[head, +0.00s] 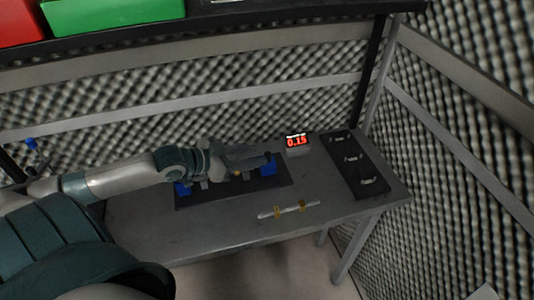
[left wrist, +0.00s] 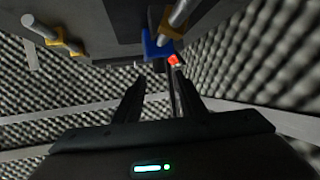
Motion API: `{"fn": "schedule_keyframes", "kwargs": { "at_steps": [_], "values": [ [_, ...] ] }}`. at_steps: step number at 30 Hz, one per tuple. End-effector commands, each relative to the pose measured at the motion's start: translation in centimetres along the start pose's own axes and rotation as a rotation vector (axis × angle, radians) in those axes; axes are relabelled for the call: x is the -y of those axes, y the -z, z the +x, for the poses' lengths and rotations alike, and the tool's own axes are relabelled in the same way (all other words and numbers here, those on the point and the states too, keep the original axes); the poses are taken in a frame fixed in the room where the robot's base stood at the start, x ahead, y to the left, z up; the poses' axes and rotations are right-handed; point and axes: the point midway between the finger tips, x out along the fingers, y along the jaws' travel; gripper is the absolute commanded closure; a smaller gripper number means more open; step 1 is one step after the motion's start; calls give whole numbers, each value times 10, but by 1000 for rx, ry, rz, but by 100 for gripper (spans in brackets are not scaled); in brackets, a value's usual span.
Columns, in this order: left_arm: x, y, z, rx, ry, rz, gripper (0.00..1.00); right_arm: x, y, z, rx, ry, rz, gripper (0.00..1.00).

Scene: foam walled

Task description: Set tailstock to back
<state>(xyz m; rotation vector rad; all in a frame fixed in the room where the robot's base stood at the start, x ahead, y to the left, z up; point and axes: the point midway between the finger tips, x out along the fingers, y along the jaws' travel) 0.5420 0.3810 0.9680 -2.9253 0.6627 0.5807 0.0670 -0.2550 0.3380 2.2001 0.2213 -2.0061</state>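A dark fixture plate (head: 215,199) lies on the bench with a blue block (head: 268,167) at its right end and another blue block (head: 182,189) at its left end. I cannot tell for sure which block is the tailstock. My left gripper (head: 262,158) is over the plate, close to the right block, and partly hides what lies between the blocks. In the left wrist view its two fingers (left wrist: 157,88) are apart with nothing seen between them. A blue block (left wrist: 157,46) is just beyond the fingertips, beside a grey rod and a yellow part. My right gripper is not in view.
A display reading 0.15 (head: 297,142) stands behind the plate's right end. A dark panel (head: 345,172) with three small fittings lies right. A pale rod with yellow supports (head: 289,210) lies at the front. Red (head: 20,20) and green (head: 110,14) bins sit on the shelf above.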

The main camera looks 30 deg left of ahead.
Motion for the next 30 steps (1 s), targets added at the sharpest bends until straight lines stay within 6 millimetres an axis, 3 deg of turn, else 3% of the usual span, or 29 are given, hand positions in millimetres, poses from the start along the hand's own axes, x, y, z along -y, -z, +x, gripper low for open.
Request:
{"fn": "schedule_keyframes", "kwargs": {
  "at_steps": [15,30],
  "values": [
    [1,0,48,0,2,-2,63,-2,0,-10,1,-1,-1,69],
    [0,-1,56,1,0,0,63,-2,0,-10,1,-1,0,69]
  ]
}}
